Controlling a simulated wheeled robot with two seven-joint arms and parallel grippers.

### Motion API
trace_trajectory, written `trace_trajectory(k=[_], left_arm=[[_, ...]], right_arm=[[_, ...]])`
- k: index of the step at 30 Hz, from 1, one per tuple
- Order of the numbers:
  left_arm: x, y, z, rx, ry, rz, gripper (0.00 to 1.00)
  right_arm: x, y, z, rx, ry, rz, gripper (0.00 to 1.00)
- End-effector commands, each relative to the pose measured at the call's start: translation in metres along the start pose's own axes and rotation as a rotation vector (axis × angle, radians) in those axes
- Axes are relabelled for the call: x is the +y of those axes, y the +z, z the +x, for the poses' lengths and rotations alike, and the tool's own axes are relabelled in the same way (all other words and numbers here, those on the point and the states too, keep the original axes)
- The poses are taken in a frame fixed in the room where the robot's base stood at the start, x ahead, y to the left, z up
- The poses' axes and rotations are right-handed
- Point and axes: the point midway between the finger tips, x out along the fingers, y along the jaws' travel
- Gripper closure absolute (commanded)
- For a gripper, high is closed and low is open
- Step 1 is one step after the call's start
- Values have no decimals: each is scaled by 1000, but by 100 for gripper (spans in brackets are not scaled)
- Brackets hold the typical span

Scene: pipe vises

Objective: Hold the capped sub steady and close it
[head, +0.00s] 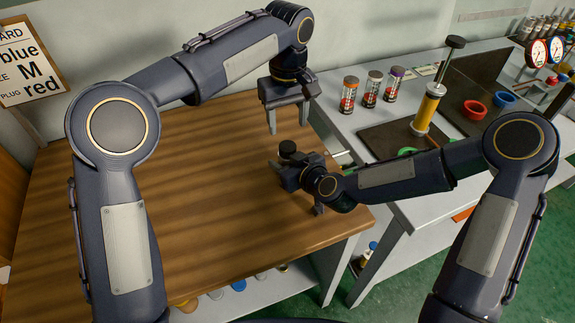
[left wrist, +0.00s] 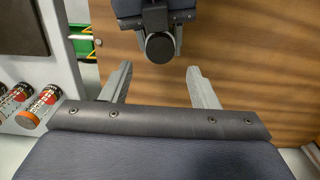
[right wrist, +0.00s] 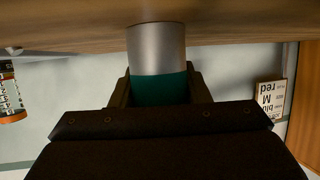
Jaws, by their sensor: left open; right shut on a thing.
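The capped sub (right wrist: 157,48) is in my right gripper (right wrist: 158,88). The right wrist view shows its plain silver body and a teal band between the two fingers. Its dark round cap (head: 287,147) shows above the right gripper in the head view, and from above in the left wrist view (left wrist: 160,47). The sub looks about upright; I cannot tell whether its lower end touches the table. My left gripper (head: 289,124) is open and empty, pointing down above the cap and apart from it. In the left wrist view the cap lies just beyond the gap between its fingertips (left wrist: 159,74).
The wooden table (head: 190,190) is clear around my grippers. The grey bench (head: 350,110) to the right holds several labelled bottles (head: 372,88), a yellow plunger tool (head: 429,108), and red (head: 475,109) and blue (head: 504,100) rings. A sign (head: 28,60) hangs at the left.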

Motion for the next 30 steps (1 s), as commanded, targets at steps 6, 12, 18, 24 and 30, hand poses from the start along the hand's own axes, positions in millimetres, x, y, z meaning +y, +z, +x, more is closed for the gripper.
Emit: trace_trajectory(k=[6,12,18,24,30], left_arm=[[-1,0,32,-3,-4,0,45],[-1,0,61,-2,-4,0,45],[0,0,74,-1,-1,1,45],[0,0,76,0,0,1,45],[0,0,76,0,0,1,59]], right_arm=[[0,0,0,1,0,0,100],[0,0,0,1,0,0,100],[0,0,0,1,0,0,100],[0,0,0,1,0,0,100],[0,0,0,1,0,0,100]])
